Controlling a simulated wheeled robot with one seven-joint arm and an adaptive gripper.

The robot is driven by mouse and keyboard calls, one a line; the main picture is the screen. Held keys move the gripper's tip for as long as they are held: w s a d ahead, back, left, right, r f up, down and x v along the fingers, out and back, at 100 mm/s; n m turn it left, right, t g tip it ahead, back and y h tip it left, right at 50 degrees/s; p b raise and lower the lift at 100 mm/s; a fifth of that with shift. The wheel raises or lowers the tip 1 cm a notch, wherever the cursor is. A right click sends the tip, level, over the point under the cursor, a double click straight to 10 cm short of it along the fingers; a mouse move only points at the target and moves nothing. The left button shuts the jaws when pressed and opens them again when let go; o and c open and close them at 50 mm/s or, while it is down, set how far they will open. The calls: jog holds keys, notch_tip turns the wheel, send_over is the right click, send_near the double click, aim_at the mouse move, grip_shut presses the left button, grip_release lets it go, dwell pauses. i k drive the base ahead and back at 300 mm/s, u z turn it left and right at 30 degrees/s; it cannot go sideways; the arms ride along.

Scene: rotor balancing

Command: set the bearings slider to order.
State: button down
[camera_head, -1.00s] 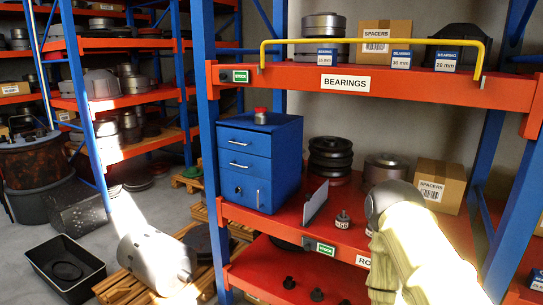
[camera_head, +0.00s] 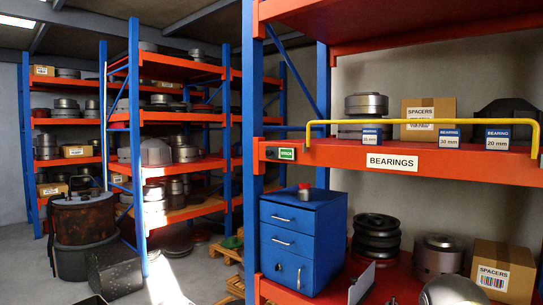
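The bearings shelf has a red-orange front beam (camera_head: 340,153) with a white BEARINGS label (camera_head: 392,162). At the beam's left end is a small green and white slider plate (camera_head: 287,154) with a dark knob (camera_head: 270,152) just left of it. The writing on the plate is too small to read. Three blue and white bearing tags, one reading 20 mm (camera_head: 497,138), stand along the beam behind a yellow rail (camera_head: 420,122). A grey rounded part of my arm shows at the bottom right, below the beam. My gripper is not in view.
A blue drawer cabinet (camera_head: 302,240) with a red-topped item (camera_head: 304,190) stands on the lower shelf. Black stacked discs (camera_head: 376,238), a grey rotor (camera_head: 438,256) and a SPACERS box (camera_head: 503,270) sit to its right. The space before the BEARINGS beam looks clear.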

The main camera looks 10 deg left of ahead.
aim_at(270, 152)
jog(key=u, duration=0.55)
jog(key=k, duration=0.65)
jog(key=u, duration=1.15)
jog(key=i, duration=2.1)
jog(key=z, duration=1.2)
jog(key=i, duration=0.45)
jog(key=z, duration=0.4)
